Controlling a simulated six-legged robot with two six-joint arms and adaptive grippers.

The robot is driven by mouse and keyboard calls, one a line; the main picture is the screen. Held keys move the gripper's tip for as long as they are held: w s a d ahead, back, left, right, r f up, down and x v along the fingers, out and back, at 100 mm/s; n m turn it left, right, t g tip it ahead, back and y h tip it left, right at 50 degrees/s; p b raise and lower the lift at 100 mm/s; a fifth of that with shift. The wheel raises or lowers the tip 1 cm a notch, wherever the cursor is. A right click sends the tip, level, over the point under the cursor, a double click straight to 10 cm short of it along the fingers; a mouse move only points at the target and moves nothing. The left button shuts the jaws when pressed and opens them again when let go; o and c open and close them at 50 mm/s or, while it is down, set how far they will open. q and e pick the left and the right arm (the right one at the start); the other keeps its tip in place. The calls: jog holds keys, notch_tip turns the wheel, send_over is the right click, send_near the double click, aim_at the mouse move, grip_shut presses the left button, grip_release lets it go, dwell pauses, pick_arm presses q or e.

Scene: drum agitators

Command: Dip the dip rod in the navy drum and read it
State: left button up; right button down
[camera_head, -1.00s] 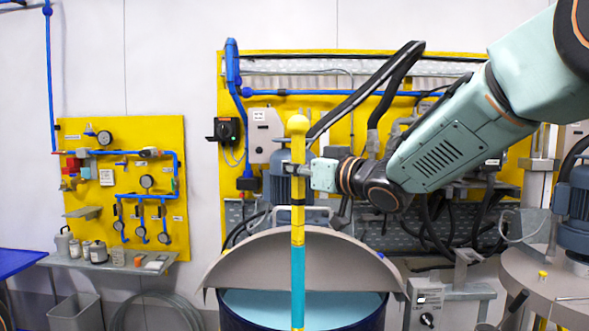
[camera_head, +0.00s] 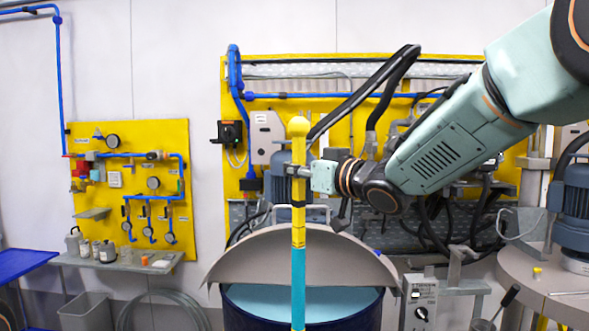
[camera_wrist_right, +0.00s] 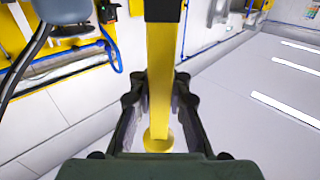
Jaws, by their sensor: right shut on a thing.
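The dip rod (camera_head: 298,215) is yellow with a round knob on top, black bands and a teal lower part. It hangs upright in the head view, in front of the navy drum (camera_head: 240,316), and its lower end runs off the bottom of the picture. My right gripper (camera_head: 298,171) is shut on the rod below the knob. In the right wrist view the rod (camera_wrist_right: 160,60) stands between the two fingers. The drum's grey half lid (camera_head: 250,258) is raised at the back, and light blue liquid (camera_head: 340,303) shows inside. My left gripper is not in view.
A grey round-topped drum (camera_head: 520,284) with a blue motor (camera_head: 578,200) stands at right. A grey control box (camera_head: 420,303) is beside the navy drum. A shelf (camera_head: 120,260) with small jars and a blue table (camera_head: 22,262) are at left.

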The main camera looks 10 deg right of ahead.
jog(key=s+a+f+b, duration=0.3)
jog(key=s+f+b, duration=0.3)
jog(key=s, duration=0.1)
jog(key=shift+s+b, duration=0.15)
jog(key=shift+b, duration=0.2)
dwell(1.0)
